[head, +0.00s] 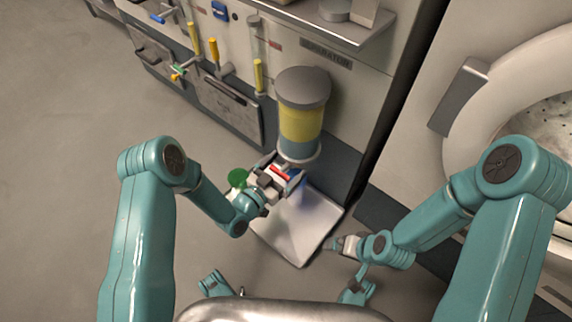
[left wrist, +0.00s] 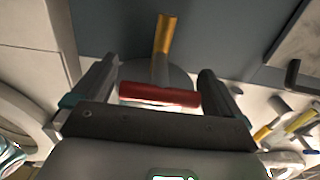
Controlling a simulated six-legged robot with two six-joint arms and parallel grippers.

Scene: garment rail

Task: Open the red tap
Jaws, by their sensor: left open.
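The red tap's handle (head: 281,171) shows as a small red bar below the yellow-and-grey cylinder (head: 300,125) on the wall unit. In the left wrist view the red handle (left wrist: 160,95) lies crosswise between my two fingers. My left gripper (head: 276,175) is at the handle, open, with a finger to either side (left wrist: 157,85). The wrist view shows a gap at the left finger; contact on the right is unclear. The tap's body is mostly hidden by my gripper. My right gripper (head: 344,244) is low, away from the tap, its jaws too small to read.
A pale tray (head: 300,232) lies below the tap. A green disc (head: 238,178) is just left of my left gripper. Several yellow-handled levers (head: 259,76) stand out from the panel. A large round door (head: 500,120) is at right. Open floor is at left.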

